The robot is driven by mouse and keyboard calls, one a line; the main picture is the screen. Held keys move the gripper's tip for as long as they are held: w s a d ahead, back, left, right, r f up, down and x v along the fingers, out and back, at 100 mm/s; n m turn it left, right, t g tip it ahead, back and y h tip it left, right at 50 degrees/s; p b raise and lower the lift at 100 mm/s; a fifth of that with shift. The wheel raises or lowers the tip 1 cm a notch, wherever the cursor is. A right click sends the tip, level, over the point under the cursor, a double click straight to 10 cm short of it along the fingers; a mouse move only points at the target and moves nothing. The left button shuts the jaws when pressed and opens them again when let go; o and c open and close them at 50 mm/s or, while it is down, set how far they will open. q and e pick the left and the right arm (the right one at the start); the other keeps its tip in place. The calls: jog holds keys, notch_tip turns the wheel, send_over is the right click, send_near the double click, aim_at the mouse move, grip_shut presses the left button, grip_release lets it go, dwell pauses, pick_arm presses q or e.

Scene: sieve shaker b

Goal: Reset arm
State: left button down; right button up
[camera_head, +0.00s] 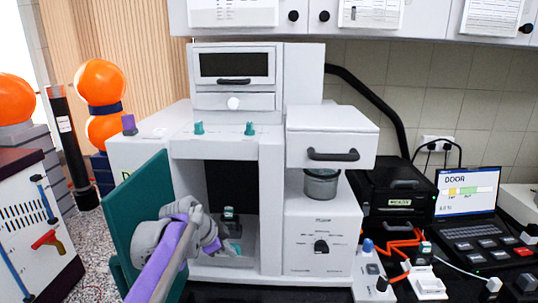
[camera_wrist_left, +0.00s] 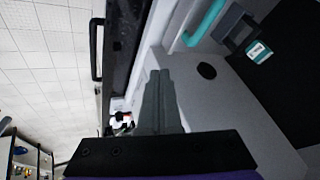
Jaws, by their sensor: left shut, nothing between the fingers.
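My left gripper (camera_head: 212,243) is in front of the open compartment of the white sieve shaker cabinet (camera_head: 272,200), beside its opened teal door (camera_head: 148,185). In the left wrist view its two grey fingers (camera_wrist_left: 160,78) are together with nothing between them. My purple and grey left arm comes in from the bottom left and covers part of the door. A small dark item with a teal and white label (camera_head: 229,213) sits inside the compartment; a similar labelled item (camera_wrist_left: 258,50) shows in the left wrist view. My right gripper is not in view.
Right of the compartment, a drawer unit with a black handle (camera_head: 333,154) sits above a grey jar (camera_head: 321,184) and a control panel with a knob (camera_head: 321,247). A laptop (camera_head: 467,191), orange cable (camera_head: 405,240) and small devices crowd the right counter. Speckled floor shows at left.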

pick_arm(q)
jog(key=s+a+f+n+y, duration=0.1)
jog(key=s+f+n, duration=0.3)
jog(key=s, duration=0.6)
jog(key=s+a+f+n+y, duration=0.1)
jog(key=s+a+f+n, duration=0.2)
jog(key=s, duration=0.8)
jog(key=s+a+f+n+y, duration=0.1)
jog(key=s+f+n+y, duration=0.1)
jog(key=s+f+n, duration=0.4)
jog(key=s+f, duration=0.1)
jog(key=s, duration=0.3)
jog(key=shift+s+a+f+n, duration=0.2)
jog(key=shift+s+a+n, duration=0.1)
jog(key=shift+a+n, duration=0.1)
